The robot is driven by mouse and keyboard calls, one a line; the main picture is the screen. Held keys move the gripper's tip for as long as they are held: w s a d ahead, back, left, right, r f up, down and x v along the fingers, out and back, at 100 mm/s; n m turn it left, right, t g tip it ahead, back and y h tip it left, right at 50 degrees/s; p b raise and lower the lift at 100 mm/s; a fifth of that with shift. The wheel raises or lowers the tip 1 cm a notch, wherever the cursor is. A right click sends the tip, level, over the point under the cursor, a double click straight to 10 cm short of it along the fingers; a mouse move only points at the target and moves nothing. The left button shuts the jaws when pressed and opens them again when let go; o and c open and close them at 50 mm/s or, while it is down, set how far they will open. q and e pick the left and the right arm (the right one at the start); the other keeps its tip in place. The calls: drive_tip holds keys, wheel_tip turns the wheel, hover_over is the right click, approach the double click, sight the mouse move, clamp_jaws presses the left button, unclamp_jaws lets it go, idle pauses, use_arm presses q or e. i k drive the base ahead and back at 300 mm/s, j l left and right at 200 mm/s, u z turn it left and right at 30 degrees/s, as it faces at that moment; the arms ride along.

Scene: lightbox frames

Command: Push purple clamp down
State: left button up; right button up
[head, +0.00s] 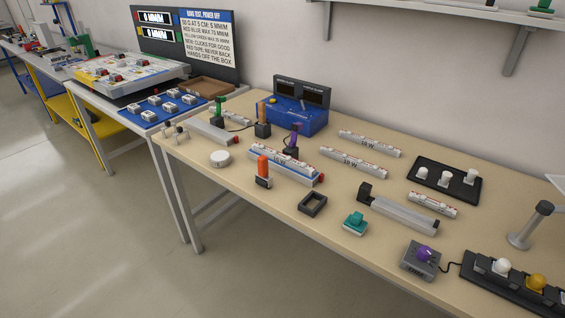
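The purple clamp (294,139) stands on the wooden table behind the middle of a light bar (283,165) with a blue stripe. Its purple handle points up from a dark base. The bar hides part of that base. I cannot tell whether the clamp touches the bar. A green clamp (219,107) and an orange-topped clamp (262,122) stand upright to its left, and an orange clamp (263,171) stands in front of the bar. Neither of my grippers is in view.
A blue box (290,113) with dark displays stands behind the clamps. Bars marked 10 W (354,163) lie to the right. A grey box with a purple knob (425,253), a black frame (313,204) and a teal block (355,222) are nearer the front edge.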

sight(295, 127)
drive_tip(key=j+z, duration=0.1)
drive_tip(key=z, duration=0.25)
drive_tip(key=j+z, duration=0.1)
drive_tip(key=z, duration=0.25)
drive_tip(key=i+j+z, duration=0.1)
drive_tip(key=z, duration=0.25)
drive_tip(key=j+z, duration=0.6)
drive_tip(key=j, duration=0.2)
drive_tip(key=k+j+z, duration=0.15)
drive_tip(key=j, duration=0.3)
drive_tip(key=k+j+z, duration=0.15)
drive_tip(key=j, duration=0.25)
